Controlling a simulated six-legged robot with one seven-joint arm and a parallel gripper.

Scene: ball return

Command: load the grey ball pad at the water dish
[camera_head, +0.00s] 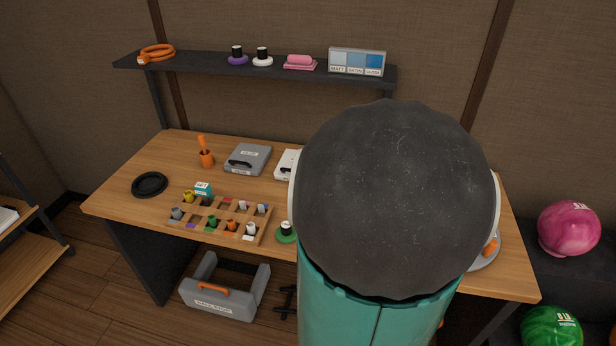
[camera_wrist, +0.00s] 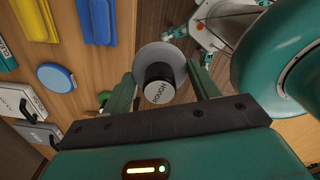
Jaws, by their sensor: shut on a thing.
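The grey ball pad (camera_wrist: 146,57) shows in the wrist view as a grey disc with a black knob whose end is labelled ROUGH. My gripper (camera_wrist: 164,88) is shut on this pad, with a teal finger on each side of the knob. In the head view my own arm covers the gripper and the pad. A grey round dish (camera_head: 484,262) with something orange in it shows partly behind my arm at the desk's right. I cannot tell whether it is the water dish.
The wooden desk (camera_head: 118,190) carries a slotted wooden tray (camera_head: 222,213) with several small bottles, a black ring (camera_head: 149,184), an orange holder (camera_head: 206,158) and a grey case (camera_head: 248,159). A dark shelf (camera_head: 210,66) hangs above. Bowling balls (camera_head: 569,228) stand at the right.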

